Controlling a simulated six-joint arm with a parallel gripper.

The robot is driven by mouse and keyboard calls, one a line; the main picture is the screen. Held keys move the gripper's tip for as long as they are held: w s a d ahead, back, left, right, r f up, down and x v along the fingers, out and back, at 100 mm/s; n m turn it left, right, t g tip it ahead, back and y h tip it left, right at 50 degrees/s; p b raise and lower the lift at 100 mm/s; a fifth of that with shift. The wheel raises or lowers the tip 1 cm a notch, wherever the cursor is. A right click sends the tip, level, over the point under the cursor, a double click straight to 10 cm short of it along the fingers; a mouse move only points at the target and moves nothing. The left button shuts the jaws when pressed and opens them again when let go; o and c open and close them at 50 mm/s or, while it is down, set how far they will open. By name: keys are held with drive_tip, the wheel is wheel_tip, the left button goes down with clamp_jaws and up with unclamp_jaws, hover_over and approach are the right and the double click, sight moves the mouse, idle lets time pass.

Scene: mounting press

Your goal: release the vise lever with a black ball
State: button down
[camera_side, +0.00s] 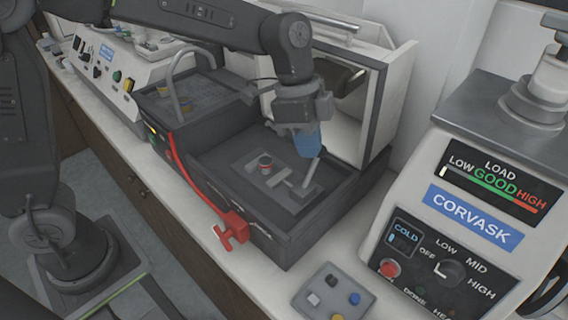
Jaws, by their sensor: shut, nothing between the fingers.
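My gripper (308,153), with blue fingers pointing down, is over the right part of the dark basin (225,155) of the cutting machine. The fingers look closed together with nothing between them. A small grey vise (272,184) sits on the basin floor just below and left of the fingers. A slim grey bar, seemingly the vise lever (312,178), rises at its right side toward the fingertips. I cannot tell whether they touch. No black ball shows clearly; the fingers may hide it. A small round red-and-dark piece (265,162) is at the vise's upper left.
The machine's white hood (375,110) stands open behind my gripper. A red hose and valve (231,231) run along the basin's front. A grey tray (333,294) with several small coloured pieces lies at front. The white CORVASK press (450,190) stands at right.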

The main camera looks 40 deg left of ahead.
drive_tip(key=shift+w+f+g, duration=0.1)
drive_tip(key=shift+w+g, duration=0.55)
drive_tip(key=shift+g, duration=0.05)
drive_tip(key=shift+w+f, duration=0.15)
drive_tip(key=shift+w, duration=0.5)
